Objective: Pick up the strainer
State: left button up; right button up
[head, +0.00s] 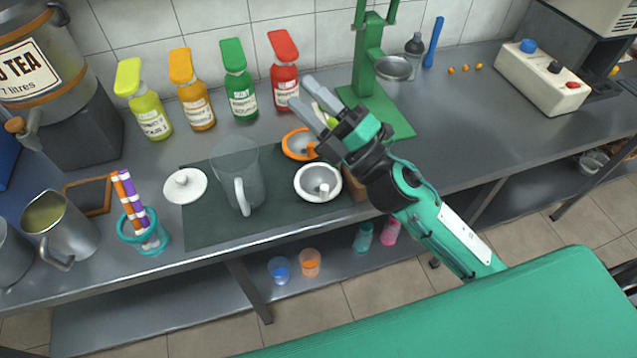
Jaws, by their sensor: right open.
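No item is plainly marked as the strainer. A round orange-rimmed item (298,144) with a grey inside, which may be it, lies at the back edge of the dark mat, partly hidden by my right gripper. In front of it stands a white round dish (318,183) with a grey piece inside. My right gripper (301,93) is open and empty, its fingers pointing up and left above the counter, in front of the red bottle. It appears apart from both round items. A yellow-green thing (332,119) shows partly behind the fingers. My left gripper is out of view.
Several squeeze bottles, including a red one (285,85), line the wall. A green press (372,75) stands behind right.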

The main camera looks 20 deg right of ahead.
jog(key=s+a+r+n+g+y, duration=0.1)
jog(key=s+a+n+g+y, duration=0.35)
jog(key=n+g, duration=0.6)
jog(key=n+g+h, duration=0.7)
jog(key=n+h, duration=0.8)
jog(key=n, duration=0.1)
send_near(327, 185)
jog(key=p+x, duration=0.3)
jog(key=x, duration=0.7)
jog(key=shift+a+f, duration=0.1)
jog(key=shift+f, duration=0.25)
jog(key=shift+w+a+f, duration=0.1)
jog(key=shift+a+f, duration=0.05)
jog(key=shift+f, duration=0.25)
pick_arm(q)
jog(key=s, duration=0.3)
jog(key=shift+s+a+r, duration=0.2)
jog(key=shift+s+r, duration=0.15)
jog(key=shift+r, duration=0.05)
pick_arm(e)
grip_shut()
